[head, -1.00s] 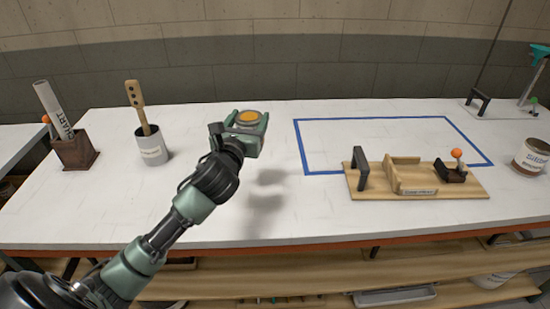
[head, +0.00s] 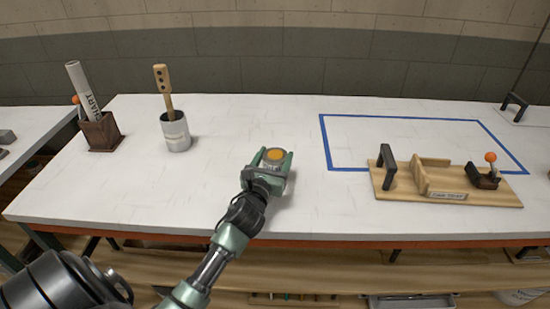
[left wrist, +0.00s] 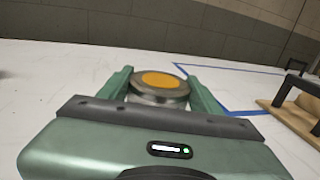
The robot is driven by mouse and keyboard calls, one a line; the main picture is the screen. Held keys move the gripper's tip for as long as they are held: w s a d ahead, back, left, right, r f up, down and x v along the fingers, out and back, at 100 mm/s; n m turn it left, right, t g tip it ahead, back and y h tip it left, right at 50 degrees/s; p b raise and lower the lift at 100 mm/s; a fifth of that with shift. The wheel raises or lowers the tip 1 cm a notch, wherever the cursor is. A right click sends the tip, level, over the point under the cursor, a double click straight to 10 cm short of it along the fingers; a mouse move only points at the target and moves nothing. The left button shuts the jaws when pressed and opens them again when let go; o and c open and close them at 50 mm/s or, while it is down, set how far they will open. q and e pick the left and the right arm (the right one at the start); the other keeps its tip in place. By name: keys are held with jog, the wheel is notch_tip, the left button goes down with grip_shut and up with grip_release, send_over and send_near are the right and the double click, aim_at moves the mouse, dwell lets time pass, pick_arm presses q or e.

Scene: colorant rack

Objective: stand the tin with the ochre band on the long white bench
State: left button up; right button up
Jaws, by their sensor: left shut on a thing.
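A small metal tin with an ochre disc on its lid (head: 274,155) is between the fingers of my left gripper (head: 271,160). The gripper is shut on its sides. In the left wrist view the tin (left wrist: 160,82) stands upright between the two green fingers (left wrist: 160,90), lid up. Its side is mostly hidden, so I cannot see a band. Gripper and tin are low over the long white bench (head: 90,190), near the middle of its front half. I cannot tell whether the tin's base touches the bench. My right gripper is not in view.
A blue taped outline (head: 325,142) is to the right, with a wooden fixture board (head: 400,193) in front. A grey cup with a wooden paddle (head: 176,136) and a brown holder with a rolled chart (head: 101,132) stand left. Bench around the gripper is clear.

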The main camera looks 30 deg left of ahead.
pick_arm(q)
jog(key=shift+r, duration=0.1)
jog(key=o, duration=1.5)
jog(key=shift+r, duration=0.15)
jog(key=b+v, duration=0.1)
jog(key=v, duration=1.1)
